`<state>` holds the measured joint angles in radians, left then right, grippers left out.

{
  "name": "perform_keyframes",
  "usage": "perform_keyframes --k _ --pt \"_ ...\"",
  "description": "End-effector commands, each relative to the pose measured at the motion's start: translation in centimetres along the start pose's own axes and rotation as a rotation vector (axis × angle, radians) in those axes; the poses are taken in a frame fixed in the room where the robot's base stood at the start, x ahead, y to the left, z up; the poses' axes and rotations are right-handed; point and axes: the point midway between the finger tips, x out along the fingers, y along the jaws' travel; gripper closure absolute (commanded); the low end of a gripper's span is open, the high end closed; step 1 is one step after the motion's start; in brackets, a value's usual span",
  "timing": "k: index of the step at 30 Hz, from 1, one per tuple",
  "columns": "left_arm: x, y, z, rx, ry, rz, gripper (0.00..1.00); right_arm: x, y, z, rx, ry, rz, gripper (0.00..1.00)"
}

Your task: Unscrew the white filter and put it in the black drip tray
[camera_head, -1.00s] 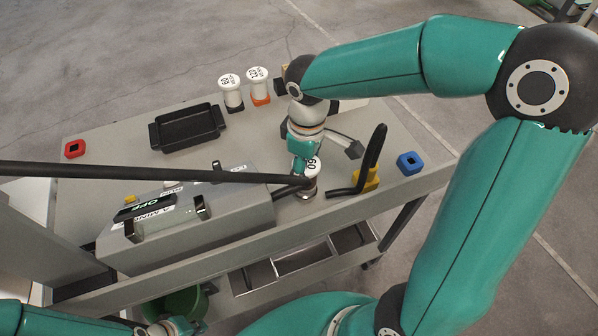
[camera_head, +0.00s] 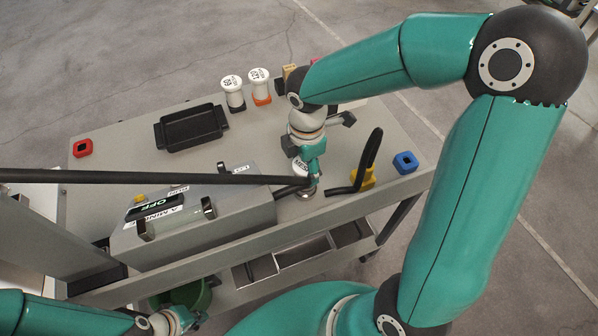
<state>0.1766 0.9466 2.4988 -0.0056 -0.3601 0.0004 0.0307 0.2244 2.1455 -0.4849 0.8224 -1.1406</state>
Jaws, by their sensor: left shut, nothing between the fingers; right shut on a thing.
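The white filter (camera_head: 300,169), with printed lettering, stands upright on a round metal fitting (camera_head: 306,192) at the front edge of the bench, right of the grey box. My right gripper (camera_head: 309,160) reaches down from above and is shut on it, partly hiding it. The black drip tray (camera_head: 178,146) lies empty at the back left of the bench top. My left gripper (camera_head: 187,320) is shut and empty at the bottom of the view, low in front of the bench.
Two other white filters (camera_head: 234,90) (camera_head: 261,83) stand at the back edge. A yellow block (camera_head: 365,176) with a black handle stands right.

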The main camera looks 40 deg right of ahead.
Motion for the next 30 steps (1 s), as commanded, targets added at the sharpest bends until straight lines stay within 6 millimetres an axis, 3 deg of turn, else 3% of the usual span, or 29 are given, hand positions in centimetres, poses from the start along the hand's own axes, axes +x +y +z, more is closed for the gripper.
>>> perform_keyframes --k 5,18,22,29,30 --pt "-1.5 0.5 0.0 0.0 0.0 0.0 1.0 -0.5 -0.1 0.1 -0.177 -0.003 -0.003 1.0" --pt "-6.6 2.4 0.0 0.0 0.0 0.0 1.0 -0.6 -0.1 0.0 -0.898 -0.001 -0.004 1.0" --pt "-7.0 2.5 0.0 0.0 0.0 0.0 1.0 -0.3 0.0 0.0 -0.989 -0.001 -0.003 1.0" --pt "-6.8 2.5 0.1 0.0 0.0 0.0 1.0 -0.1 0.0 0.0 -1.003 -0.002 0.0 1.0" --pt "-6.8 2.5 0.1 0.0 0.0 0.0 1.0 -0.1 0.0 0.0 -1.002 -0.002 0.0 0.41"
